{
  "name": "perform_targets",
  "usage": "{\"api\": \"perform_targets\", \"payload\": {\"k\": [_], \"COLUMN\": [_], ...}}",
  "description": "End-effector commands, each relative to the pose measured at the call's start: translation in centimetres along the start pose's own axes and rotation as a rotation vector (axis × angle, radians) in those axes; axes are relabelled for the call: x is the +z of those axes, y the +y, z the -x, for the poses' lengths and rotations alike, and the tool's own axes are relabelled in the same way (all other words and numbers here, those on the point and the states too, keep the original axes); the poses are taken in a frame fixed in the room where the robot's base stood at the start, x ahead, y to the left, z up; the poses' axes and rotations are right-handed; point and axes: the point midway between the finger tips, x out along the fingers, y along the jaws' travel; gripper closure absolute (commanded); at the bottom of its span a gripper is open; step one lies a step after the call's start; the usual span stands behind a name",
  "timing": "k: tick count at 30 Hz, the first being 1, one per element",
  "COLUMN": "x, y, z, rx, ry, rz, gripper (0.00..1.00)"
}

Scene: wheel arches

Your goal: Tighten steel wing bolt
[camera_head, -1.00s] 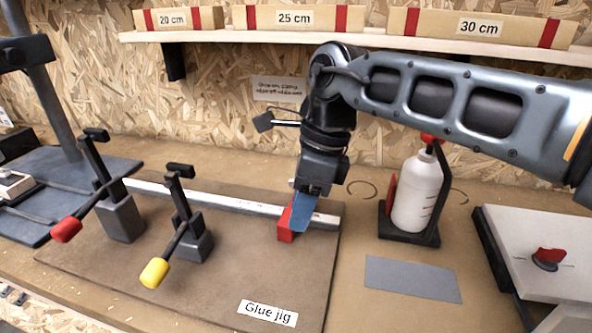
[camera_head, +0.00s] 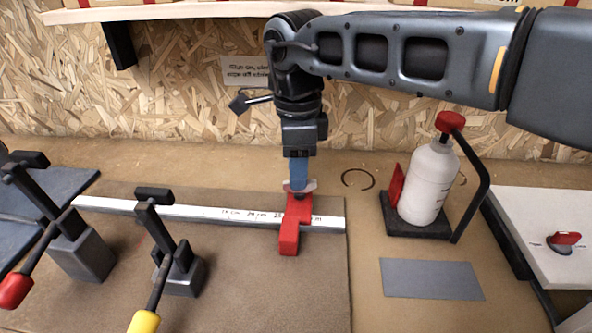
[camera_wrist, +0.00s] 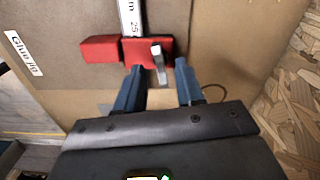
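The steel wing bolt (camera_head: 301,186) stands on top of the red stop block (camera_head: 289,238), which sits across the white ruler rail (camera_head: 200,212) near its right end. In the wrist view the bolt's grey wing (camera_wrist: 158,62) rises from the red block (camera_wrist: 100,49), with the rail (camera_wrist: 131,18) running away beyond. My gripper (camera_head: 299,180) points down over the bolt. Its two blue fingers are apart in the wrist view (camera_wrist: 159,72), with the wing between their tips. I cannot tell whether either finger touches it.
Two toggle clamps, one with a red handle (camera_head: 15,289) and one with a yellow handle (camera_head: 143,322), stand left on the jig board (camera_head: 250,290). A white bottle (camera_head: 428,185) in a black stand is at right, behind a grey plate (camera_head: 430,279).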

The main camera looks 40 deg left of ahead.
Motion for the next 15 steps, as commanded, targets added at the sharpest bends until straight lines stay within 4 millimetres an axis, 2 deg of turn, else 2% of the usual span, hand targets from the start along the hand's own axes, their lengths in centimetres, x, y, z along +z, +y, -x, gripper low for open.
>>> {"api": "perform_targets", "payload": {"k": [6, 14, 15], "x": [0.0, 0.0, 0.0], "y": [0.0, 0.0, 0.0], "z": [-1.6, -1.8, -1.7], "rx": [0.001, 0.0, 0.0], "ry": [0.0, 0.0, 0.0], "rz": [0.0, 0.0, 0.0], "gripper": [0.63, 0.63, 0.66]}}
